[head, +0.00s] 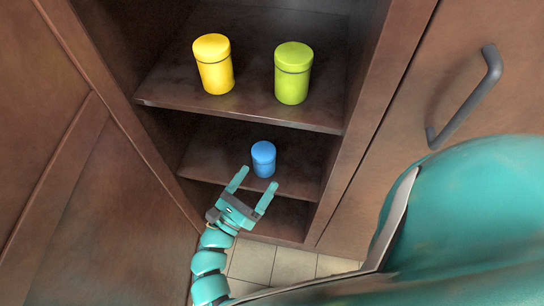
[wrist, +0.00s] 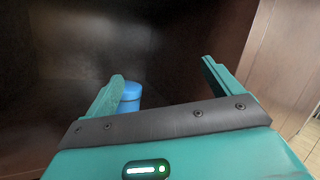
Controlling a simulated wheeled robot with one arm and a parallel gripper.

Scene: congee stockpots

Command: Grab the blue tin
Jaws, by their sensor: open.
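The blue tin (head: 263,160) stands upright on a lower shelf of the open cabinet in the head view. My gripper (head: 256,181) is open in front of that shelf, with its two fingers pointing toward the tin. The fingers look apart from the tin, and nothing is between them that I can see held. In the wrist view the blue tin (wrist: 130,96) shows just inside the left finger, which hides part of it. My gripper (wrist: 163,68) is spread wide there, and the right finger is well away from the tin.
A yellow tin (head: 214,65) and a green tin (head: 293,74) stand on the shelf above (head: 240,112), whose front edge overhangs the blue tin's space. Cabinet side walls bound both sides. A closed door with a dark handle (head: 466,95) is at right. The tiled floor (head: 262,262) lies below.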

